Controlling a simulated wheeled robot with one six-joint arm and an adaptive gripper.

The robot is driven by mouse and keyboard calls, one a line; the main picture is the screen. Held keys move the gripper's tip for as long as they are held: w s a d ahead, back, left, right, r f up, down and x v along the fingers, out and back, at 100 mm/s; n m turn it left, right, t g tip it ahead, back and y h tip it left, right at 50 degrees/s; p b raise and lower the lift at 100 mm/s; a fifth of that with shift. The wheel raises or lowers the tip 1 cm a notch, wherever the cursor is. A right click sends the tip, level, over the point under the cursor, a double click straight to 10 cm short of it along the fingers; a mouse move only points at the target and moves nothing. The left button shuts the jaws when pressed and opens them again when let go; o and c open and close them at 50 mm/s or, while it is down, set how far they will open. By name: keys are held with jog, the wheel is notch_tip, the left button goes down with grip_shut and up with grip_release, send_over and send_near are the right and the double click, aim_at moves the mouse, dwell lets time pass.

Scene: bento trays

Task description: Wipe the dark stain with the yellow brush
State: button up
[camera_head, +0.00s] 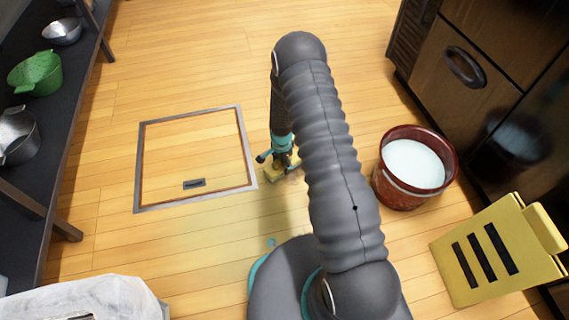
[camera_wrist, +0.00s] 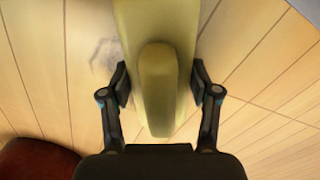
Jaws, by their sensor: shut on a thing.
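The yellow brush (camera_head: 283,174) is in my gripper (camera_head: 281,155), low over the wooden floor near the middle of the head view. In the wrist view, my gripper (camera_wrist: 160,85) has its two fingers on either side of the yellow brush (camera_wrist: 155,45). The dark stain (camera_wrist: 98,55) shows in the wrist view as a faint grey smudge on the planks, just left of the brush; part of it may be hidden under the brush. I cannot make out the stain in the head view. I cannot tell whether the brush touches the floor.
A red bucket (camera_head: 383,190) with whitish liquid stands right of the brush. A yellow sign (camera_head: 480,250) with black bars is at lower right, by dark cabinets (camera_head: 470,110). A framed floor hatch (camera_head: 240,135) lies left. A dark shelf (camera_head: 75,75) with pots lines the left edge.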

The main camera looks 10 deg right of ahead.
jog(key=shift+r+p, duration=1.4)
jog(key=shift+r, duration=2.35)
